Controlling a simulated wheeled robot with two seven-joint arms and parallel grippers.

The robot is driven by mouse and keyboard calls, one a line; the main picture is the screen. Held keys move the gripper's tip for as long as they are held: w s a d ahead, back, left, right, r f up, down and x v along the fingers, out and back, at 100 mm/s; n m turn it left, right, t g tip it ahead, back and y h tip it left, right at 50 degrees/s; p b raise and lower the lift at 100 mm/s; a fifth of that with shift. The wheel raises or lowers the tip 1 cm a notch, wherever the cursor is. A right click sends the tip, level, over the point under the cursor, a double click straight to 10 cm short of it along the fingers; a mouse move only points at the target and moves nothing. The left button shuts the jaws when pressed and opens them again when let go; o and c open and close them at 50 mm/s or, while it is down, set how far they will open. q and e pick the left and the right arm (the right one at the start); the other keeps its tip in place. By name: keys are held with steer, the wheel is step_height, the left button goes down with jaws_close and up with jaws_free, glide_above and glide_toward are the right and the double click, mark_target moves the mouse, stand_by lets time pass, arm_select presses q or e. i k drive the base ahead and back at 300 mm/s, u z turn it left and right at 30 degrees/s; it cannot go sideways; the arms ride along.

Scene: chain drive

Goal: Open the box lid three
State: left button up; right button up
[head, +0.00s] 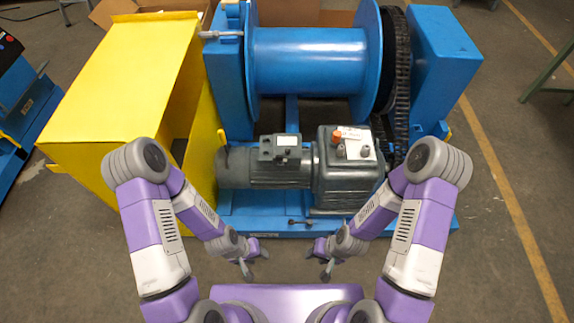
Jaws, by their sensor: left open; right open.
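A large yellow box-like housing (120,90) stands at the left, with a broad flat top and an open side facing the machine. I cannot make out a separate lid or any number on it. My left gripper (255,262) is open and empty, in front of the machine's blue base and to the right of the yellow housing. My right gripper (320,262) is open and empty a short way to its right. Neither gripper touches the housing. My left arm covers part of the housing's lower front.
A blue drum (310,62) with a black chain (396,100) stands behind a grey motor (265,165) and gearbox (347,175) on a blue base. An open cardboard box (110,12) is at the back left.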

mark_target(289, 145)
steer(key=u, duration=0.7)
steer(key=i, duration=0.9)
steer(key=z, duration=0.2)
